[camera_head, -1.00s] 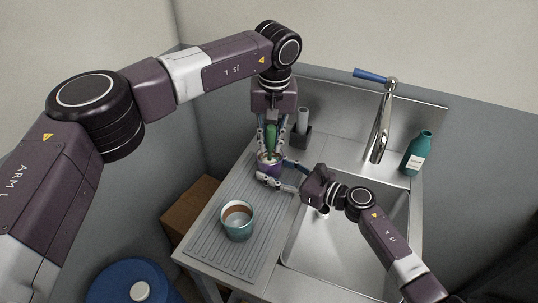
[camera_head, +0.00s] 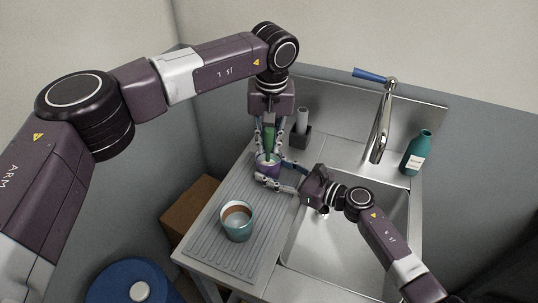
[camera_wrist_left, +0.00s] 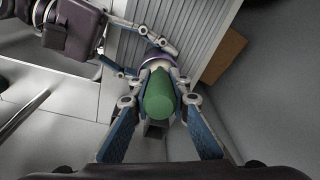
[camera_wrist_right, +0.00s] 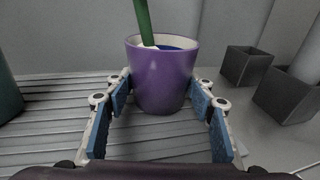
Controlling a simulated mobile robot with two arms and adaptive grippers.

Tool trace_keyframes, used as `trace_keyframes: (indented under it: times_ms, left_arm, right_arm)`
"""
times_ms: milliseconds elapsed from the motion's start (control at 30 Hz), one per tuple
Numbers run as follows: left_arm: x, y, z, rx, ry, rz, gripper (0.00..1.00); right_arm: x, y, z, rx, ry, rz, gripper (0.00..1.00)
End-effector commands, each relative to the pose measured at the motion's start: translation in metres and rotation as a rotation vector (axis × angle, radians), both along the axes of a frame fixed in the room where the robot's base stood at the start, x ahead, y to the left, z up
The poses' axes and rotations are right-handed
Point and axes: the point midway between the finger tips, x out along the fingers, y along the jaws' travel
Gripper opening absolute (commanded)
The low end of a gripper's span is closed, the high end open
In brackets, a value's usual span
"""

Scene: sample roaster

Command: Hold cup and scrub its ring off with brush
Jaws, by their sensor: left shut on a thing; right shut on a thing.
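A purple cup (camera_head: 269,170) stands on the ribbed drainboard left of the sink; it also shows upright in the right wrist view (camera_wrist_right: 163,78). My right gripper (camera_wrist_right: 163,100) is shut on it, a finger on each side. My left gripper (camera_head: 268,154) is above the cup, shut on the green handle of a brush (camera_head: 269,139). The handle also shows in the left wrist view (camera_wrist_left: 158,98). In the right wrist view it slants down into the cup's mouth, with a pale part at the rim. The ring and the brush's lower end are hidden.
A teal cup (camera_head: 238,230), brown inside, stands nearer on the drainboard (camera_head: 205,243). A dark holder (camera_head: 300,137) with a grey cylinder is behind my left gripper. The sink (camera_head: 345,245), faucet (camera_head: 382,125) and teal bottle (camera_head: 416,152) are to the right.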

Motion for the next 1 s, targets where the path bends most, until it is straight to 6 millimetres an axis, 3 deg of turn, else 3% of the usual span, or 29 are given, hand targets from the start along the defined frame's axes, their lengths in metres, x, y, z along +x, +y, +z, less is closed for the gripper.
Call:
trace_keyframes:
  times_ms: [433, 1000]
  left_arm:
    - [-0.002, -0.005, -0.009, 0.003, 0.016, -0.003, 0.00]
    - [-0.001, -0.005, 0.036, 0.002, 0.012, -0.003, 0.00]
  right_arm:
    - [0.003, -0.004, 0.000, -0.001, 0.000, -0.013, 0.17]
    - [0.004, -0.004, 0.000, -0.002, 0.000, -0.013, 0.17]
